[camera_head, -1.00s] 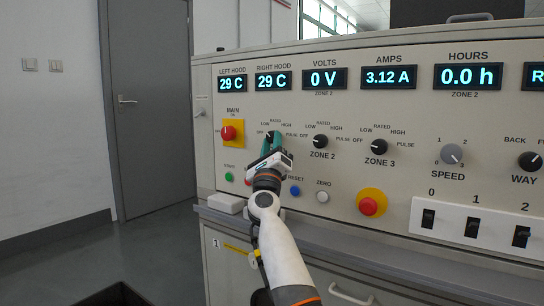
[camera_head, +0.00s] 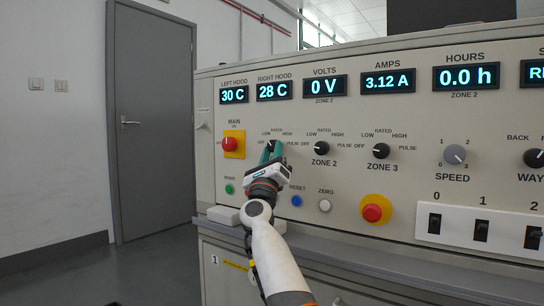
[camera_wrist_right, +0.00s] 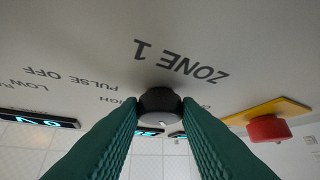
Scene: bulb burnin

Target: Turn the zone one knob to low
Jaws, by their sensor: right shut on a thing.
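The zone one knob (camera_wrist_right: 159,104) is black and round, below the upside-down ZONE 1 label (camera_wrist_right: 181,62) in the right wrist view. My right gripper (camera_head: 271,149) is shut on this knob, one green finger on each side. In the head view the fingers and wrist cover most of the knob and its label, and its exact pointer setting cannot be told. The marks LOW, RATED and HIGH show above it. My left gripper is not in view.
The zone 2 knob (camera_head: 321,148) and zone 3 knob (camera_head: 380,151) are to the right. The red main switch (camera_head: 230,144) is to the left. A green start button (camera_head: 229,189), blue reset button (camera_head: 297,201) and red button (camera_head: 376,209) lie lower.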

